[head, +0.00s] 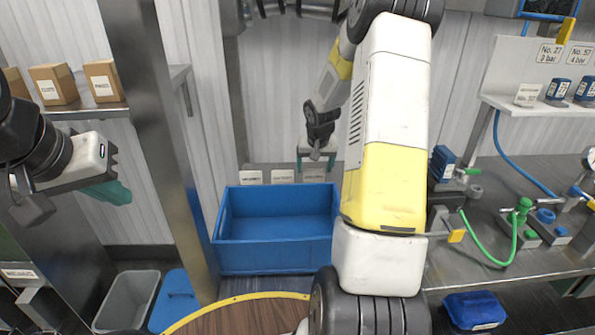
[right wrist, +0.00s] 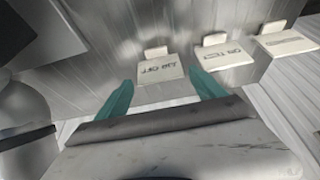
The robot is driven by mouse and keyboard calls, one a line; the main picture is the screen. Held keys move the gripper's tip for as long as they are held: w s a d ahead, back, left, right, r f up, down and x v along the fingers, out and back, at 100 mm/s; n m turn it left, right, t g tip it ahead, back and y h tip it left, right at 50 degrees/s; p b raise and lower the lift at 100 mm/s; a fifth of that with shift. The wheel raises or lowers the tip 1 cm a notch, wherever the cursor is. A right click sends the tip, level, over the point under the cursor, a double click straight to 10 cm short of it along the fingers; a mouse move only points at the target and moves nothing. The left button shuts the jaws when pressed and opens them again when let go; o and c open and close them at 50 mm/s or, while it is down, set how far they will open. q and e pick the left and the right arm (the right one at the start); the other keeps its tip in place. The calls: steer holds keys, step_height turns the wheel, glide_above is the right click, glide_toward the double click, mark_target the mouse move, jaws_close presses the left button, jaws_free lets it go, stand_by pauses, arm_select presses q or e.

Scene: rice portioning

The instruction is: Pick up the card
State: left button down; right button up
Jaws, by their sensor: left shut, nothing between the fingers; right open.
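Three white cards with dark print stand in a row on a metal ledge behind the blue bin: a left card (head: 252,177), a middle card (head: 283,176) and a right card (head: 314,175). My right gripper (head: 317,155) is open and empty just above the right card. In the right wrist view, one card (right wrist: 160,70) shows between the teal fingertips (right wrist: 160,90), apart from them, with two more cards (right wrist: 224,52) (right wrist: 287,42) to the right. The print is too small to read surely. My left gripper (head: 118,193) is shut and empty at far left.
The blue bin (head: 275,262) looks empty and stands below the ledge. A metal post (head: 160,130) rises left of it. Cardboard boxes (head: 103,82) sit on the left shelf. A metal bench (head: 490,240) with a green hose (head: 490,255) and fittings is at right.

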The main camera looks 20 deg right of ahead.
mark_target(314, 170)
steer(key=x, duration=0.3)
steer(key=shift+w+f, duration=0.15)
steer(key=shift+c, duration=0.2)
steer(key=c, duration=1.1)
steer(key=shift+o, duration=0.2)
